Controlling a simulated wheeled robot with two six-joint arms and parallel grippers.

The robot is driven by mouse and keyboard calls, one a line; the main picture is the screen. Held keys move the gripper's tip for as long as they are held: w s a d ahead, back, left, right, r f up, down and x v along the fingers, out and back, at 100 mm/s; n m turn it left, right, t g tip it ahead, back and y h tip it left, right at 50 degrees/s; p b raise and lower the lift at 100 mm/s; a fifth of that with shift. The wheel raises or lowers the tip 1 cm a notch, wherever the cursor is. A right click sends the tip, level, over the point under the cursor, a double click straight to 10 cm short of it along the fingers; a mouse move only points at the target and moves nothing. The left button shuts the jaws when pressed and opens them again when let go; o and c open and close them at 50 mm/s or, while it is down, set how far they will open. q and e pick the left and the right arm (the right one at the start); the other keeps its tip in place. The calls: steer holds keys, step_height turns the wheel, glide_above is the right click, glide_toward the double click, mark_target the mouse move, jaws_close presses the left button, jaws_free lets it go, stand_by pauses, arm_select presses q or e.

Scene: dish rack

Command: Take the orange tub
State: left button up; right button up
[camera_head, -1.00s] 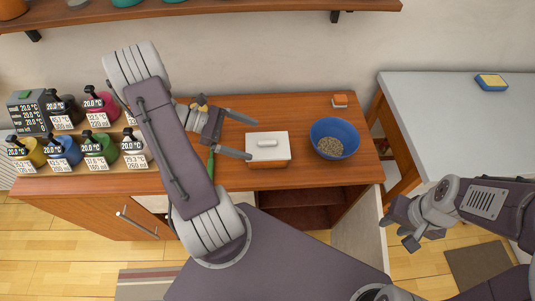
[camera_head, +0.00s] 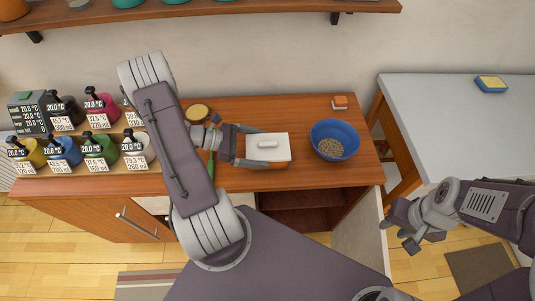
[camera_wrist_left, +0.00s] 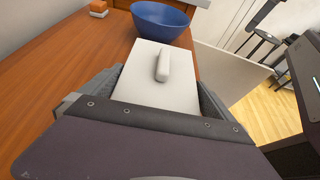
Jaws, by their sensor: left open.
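The orange tub (camera_head: 283,164) with a white lid (camera_head: 267,148) and a lid handle stands on the wooden counter. In the left wrist view the white lid (camera_wrist_left: 158,80) fills the space between the fingers; the orange sides are hidden there. My left gripper (camera_head: 268,148) is open, with one finger along the far side of the tub and one along the near side. I cannot tell whether the fingers touch it. My right gripper (camera_head: 400,228) hangs at the right, away from the counter; its jaw state is unclear.
A blue bowl (camera_head: 350,132) with grainy contents stands just right of the tub. A small orange-and-white block (camera_head: 340,102) lies behind. Several labelled jars (camera_head: 97,148) fill the left end. A green-handled tool (camera_head: 211,162) lies near my left wrist.

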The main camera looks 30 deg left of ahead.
mark_target(268, 149)
arm_select(q)
steer(key=x, duration=0.3)
steer(key=shift+w+d+f, duration=0.1)
steer(key=c, duration=1.3)
